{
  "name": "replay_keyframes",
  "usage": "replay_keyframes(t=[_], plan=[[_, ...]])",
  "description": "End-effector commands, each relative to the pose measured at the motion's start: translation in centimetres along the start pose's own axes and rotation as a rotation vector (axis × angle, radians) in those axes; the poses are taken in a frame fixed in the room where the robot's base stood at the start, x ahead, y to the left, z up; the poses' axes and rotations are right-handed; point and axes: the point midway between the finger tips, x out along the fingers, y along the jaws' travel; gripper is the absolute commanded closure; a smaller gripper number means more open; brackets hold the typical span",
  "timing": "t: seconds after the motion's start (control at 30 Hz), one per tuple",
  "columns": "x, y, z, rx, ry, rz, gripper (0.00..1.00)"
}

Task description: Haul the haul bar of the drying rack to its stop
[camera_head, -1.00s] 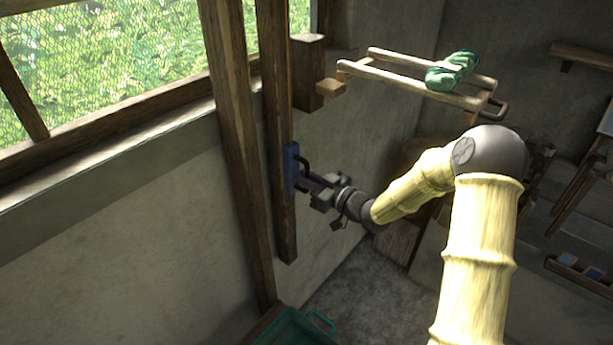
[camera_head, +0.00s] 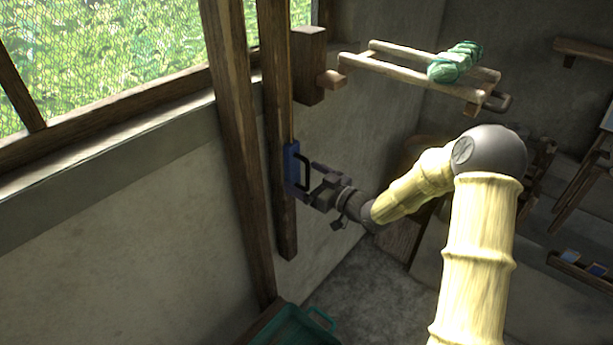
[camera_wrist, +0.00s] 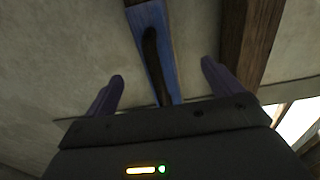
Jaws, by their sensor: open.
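The haul bar is a blue plate (camera_head: 291,163) with a black handle (camera_head: 305,171), mounted on a dark wooden post by the wall. In the wrist view, the blue plate (camera_wrist: 151,17) and its black handle (camera_wrist: 155,65) run between my two fingers. My gripper (camera_head: 307,193) is open at the lower part of the handle; it also shows in the wrist view (camera_wrist: 162,76). I cannot tell whether a finger touches the handle. The drying rack (camera_head: 400,76), a pale wooden frame, hangs at upper right with a green bundle (camera_head: 456,62) on it.
A second dark post (camera_head: 236,140) stands just left of the haul bar's post. A meshed window (camera_head: 110,60) is at upper left. A green tray (camera_head: 290,330) lies below. Shelves and wooden furniture (camera_head: 580,190) are at the right.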

Motion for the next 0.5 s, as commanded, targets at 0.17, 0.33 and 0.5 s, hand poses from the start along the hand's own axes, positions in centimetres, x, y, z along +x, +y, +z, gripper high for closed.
replay_keyframes(t=[0.17, 0.33, 0.5], plan=[[0.0, 0.0, -0.1, -0.001, 0.002, 0.000, 0.09], [-0.7, 0.1, -0.1, -0.001, 0.002, 0.002, 0.09], [-2.3, 0.1, -0.1, 0.000, 0.001, 0.003, 0.09]])
